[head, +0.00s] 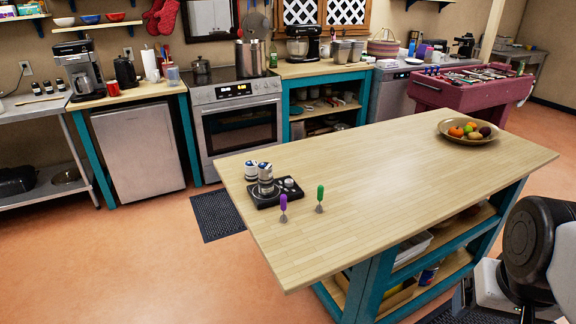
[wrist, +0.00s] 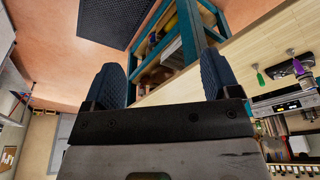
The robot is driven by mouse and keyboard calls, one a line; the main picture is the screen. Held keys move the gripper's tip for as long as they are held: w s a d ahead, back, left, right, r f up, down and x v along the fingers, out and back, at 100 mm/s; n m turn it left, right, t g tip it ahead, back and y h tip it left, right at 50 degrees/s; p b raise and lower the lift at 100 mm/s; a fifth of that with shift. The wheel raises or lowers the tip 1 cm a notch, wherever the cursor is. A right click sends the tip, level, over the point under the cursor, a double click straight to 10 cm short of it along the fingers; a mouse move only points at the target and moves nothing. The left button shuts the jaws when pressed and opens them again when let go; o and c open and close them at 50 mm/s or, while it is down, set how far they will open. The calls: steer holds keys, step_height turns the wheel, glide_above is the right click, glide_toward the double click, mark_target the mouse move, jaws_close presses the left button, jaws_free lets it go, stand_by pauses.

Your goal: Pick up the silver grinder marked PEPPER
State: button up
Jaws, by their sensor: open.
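A small black tray (head: 262,203) sits on the near left part of the wooden island. Several small silver, white and dark containers (head: 266,181) stand together on it. I cannot read their markings, so I cannot tell which is the PEPPER grinder. In the wrist view, my gripper (wrist: 162,82) is open with nothing between its two blue-black fingers. Past them show the island's shelves and floor, with the tray area at the right edge. In the head view only a dark part of my arm seems to show at the right edge, well apart from the tray.
A fruit bowl (head: 445,133) is at the far right end. The middle of the top is clear. A stove (head: 235,110) stands behind.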

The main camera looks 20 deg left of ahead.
steer(key=w+a+r+n, duration=0.2)
steer(key=w+a, duration=0.1)
steer(key=w, duration=0.4)
steer(key=w+a+r+n, duration=0.3)
steer(key=w+a, duration=0.1)
steer(key=w, duration=0.3)
steer(key=n+g, duration=0.3)
steer(key=n, duration=1.1)
glide_above(265, 166)
steer(key=f, duration=1)
steer(key=shift+w+d+f, duration=0.2)
steer(key=shift+d+f, duration=0.2)
steer(key=shift+a+f, duration=0.2)
steer(key=shift+a, duration=0.2)
steer(key=shift+f, duration=1.3)
steer(key=shift+a+f, duration=0.1)
steer(key=shift+f, duration=2.5)
